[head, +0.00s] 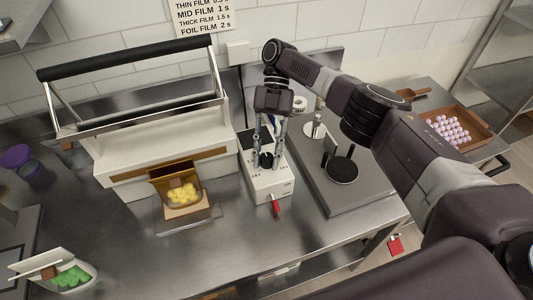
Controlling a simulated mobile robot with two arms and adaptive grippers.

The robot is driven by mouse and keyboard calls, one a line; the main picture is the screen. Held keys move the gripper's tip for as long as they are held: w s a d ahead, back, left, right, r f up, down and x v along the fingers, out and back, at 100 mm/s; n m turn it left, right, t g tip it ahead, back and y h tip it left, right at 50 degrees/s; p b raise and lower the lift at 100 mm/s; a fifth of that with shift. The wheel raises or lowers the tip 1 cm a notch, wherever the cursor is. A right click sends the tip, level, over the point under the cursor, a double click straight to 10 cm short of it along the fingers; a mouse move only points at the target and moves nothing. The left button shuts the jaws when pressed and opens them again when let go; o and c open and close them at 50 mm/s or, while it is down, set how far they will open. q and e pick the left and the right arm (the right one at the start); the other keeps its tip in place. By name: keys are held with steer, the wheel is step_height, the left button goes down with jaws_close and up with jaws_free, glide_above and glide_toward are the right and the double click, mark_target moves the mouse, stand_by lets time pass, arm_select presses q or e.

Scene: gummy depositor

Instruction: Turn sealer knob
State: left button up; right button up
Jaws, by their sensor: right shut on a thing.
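The sealer is a white machine (104,163) with a long black bar (140,53) on metal arms. Beside it stands a small white control box (265,186) with a dark top panel and a red switch or lever (276,207) at its front. A black knob (266,160) sits on the box's top face. My right gripper (267,157) points down from above and is shut on the knob, one finger on each side. The fingers hide part of the knob, so its pointer angle cannot be read. My left gripper is not in view.
A gold bag of yellow candies (182,188) stands before the sealer. A bag of green candies (70,274) is at front left, purple-lidded jars (17,157) at left. A flat grey machine (355,190) is right of the box. A wooden tray (470,127) holds pink balls. A film-time sign (203,14) hangs behind.

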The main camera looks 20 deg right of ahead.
mark_target(267, 156)
steer(key=shift+w+d, duration=0.1)
steer(key=o, duration=1.2)
steer(key=shift+c, duration=0.2)
step_height(267, 156, up, 10)
steer(key=shift+f, duration=0.1)
